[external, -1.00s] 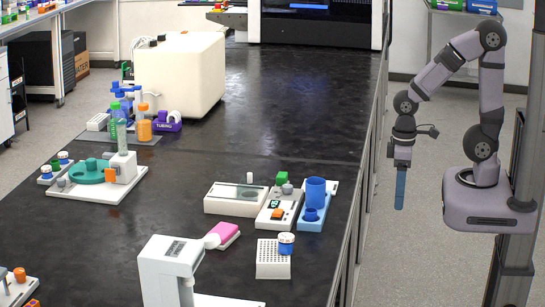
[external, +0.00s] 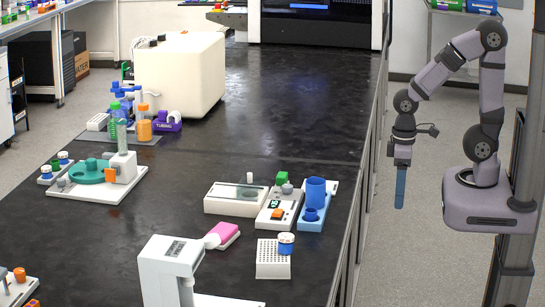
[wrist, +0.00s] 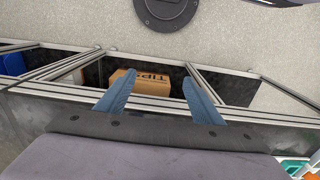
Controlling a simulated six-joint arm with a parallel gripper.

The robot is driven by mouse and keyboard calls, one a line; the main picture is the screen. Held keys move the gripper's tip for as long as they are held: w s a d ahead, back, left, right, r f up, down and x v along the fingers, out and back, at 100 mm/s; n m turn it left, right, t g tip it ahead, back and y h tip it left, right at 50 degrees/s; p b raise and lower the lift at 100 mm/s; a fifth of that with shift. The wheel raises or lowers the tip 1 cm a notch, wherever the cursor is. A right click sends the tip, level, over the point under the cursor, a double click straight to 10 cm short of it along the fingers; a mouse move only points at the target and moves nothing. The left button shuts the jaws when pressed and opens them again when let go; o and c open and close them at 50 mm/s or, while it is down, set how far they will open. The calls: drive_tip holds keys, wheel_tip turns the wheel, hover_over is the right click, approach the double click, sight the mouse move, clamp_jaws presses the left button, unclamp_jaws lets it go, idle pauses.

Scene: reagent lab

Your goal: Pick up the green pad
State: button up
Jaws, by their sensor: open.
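I cannot pick out a plain green pad for certain. A small green block (external: 281,178) stands at the back of a white device with an orange button, right of the bench's middle. A pink pad (external: 225,231) on a white base lies nearer the camera. My gripper (external: 400,187) hangs pointing down beyond the bench's right edge, well apart from both. In the wrist view my gripper (wrist: 157,88) shows two blue fingers spread apart with nothing between them. Neither the green block nor the pink pad shows clearly there.
The black bench (external: 290,110) has wide free room at its back and middle. A blue holder (external: 316,192) and a white rack (external: 272,262) stand near its right edge. A white balance-like device (external: 168,268) is in front. A cardboard box (wrist: 140,84) sits inside the metal frame.

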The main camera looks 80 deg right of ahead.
sight(287, 176)
wheel_tip(287, 176, up, 5)
drive_tip(key=w+d+t+b, duration=0.2)
drive_tip(key=w+d+t, duration=0.5)
drive_tip(key=w+d, duration=0.55)
drive_tip(key=w+d+t+b, duration=0.3)
drive_tip(key=w+d+t, duration=0.3)
drive_tip(key=w+d, duration=0.7)
drive_tip(key=shift+t, duration=0.3)
drive_tip(key=w+a+f, duration=0.1)
drive_tip(key=f, duration=0.2)
drive_tip(key=a+f, duration=0.1)
drive_tip(key=f, duration=0.3)
drive_tip(key=w+a+f, duration=0.1)
drive_tip(key=f, duration=0.3)
drive_tip(key=shift+w+a, duration=0.3)
drive_tip(key=shift+a, duration=0.1)
drive_tip(key=shift+p+x, duration=0.45)
drive_tip(key=shift+x, duration=0.65)
drive_tip(key=shift+w+p, duration=0.35)
drive_tip(key=shift+w, duration=0.25)
drive_tip(key=p+x, duration=0.1)
drive_tip(key=x, duration=0.1)
drive_tip(key=shift+w+d, duration=0.15)
drive_tip(key=shift+w, duration=0.3)
drive_tip(key=shift+w+f, duration=0.2)
drive_tip(key=shift+w, duration=0.35)
